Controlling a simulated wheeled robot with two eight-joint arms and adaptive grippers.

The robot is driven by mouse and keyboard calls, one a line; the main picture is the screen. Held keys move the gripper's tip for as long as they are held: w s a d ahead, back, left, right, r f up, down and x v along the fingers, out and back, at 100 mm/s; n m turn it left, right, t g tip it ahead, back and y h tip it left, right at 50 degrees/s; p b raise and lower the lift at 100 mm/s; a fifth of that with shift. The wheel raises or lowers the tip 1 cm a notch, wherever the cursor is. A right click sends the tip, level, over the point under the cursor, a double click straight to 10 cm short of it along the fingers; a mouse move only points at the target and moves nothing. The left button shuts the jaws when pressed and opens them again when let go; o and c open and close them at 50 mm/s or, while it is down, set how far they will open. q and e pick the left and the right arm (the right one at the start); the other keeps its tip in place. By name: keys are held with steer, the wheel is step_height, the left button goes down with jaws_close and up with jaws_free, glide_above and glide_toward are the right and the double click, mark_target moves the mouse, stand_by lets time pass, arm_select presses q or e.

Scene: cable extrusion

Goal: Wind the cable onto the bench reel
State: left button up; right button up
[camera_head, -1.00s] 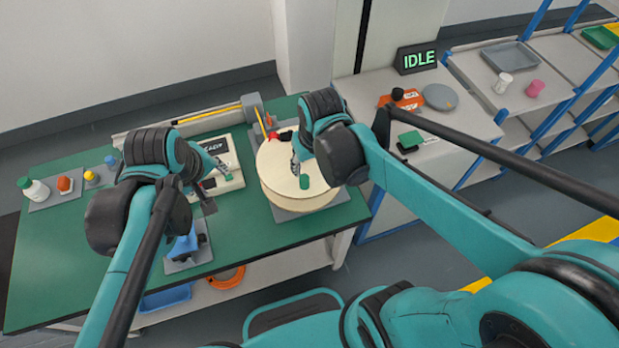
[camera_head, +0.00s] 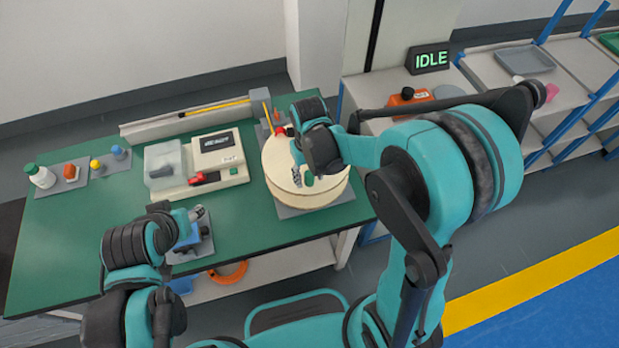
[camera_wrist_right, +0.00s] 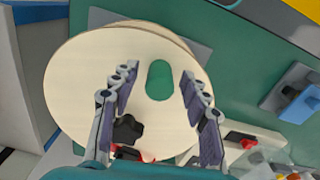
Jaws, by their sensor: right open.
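The bench reel (camera_head: 278,160) is a pale round drum on a grey plate on the green bench. My right gripper (camera_head: 302,178) is over the reel. In the right wrist view my right gripper (camera_wrist_right: 157,73) is open and empty, its fingers on either side of the green piece. Whether they touch the reel is unclear. My left gripper is by the blue fixture (camera_head: 183,224) at the bench's front; its fingers are too hidden to judge. No cable strand is clearly visible.
A grey device with a display (camera_head: 217,150) and a red part stands left of the reel. An orange ring (camera_head: 228,274) lies on the lower shelf. An IDLE sign (camera_head: 428,59) stands at the back right. The left bench middle is clear.

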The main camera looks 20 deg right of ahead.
steer(key=shift+f, duration=0.25)
jaws_close()
steer(key=shift+d, duration=0.1)
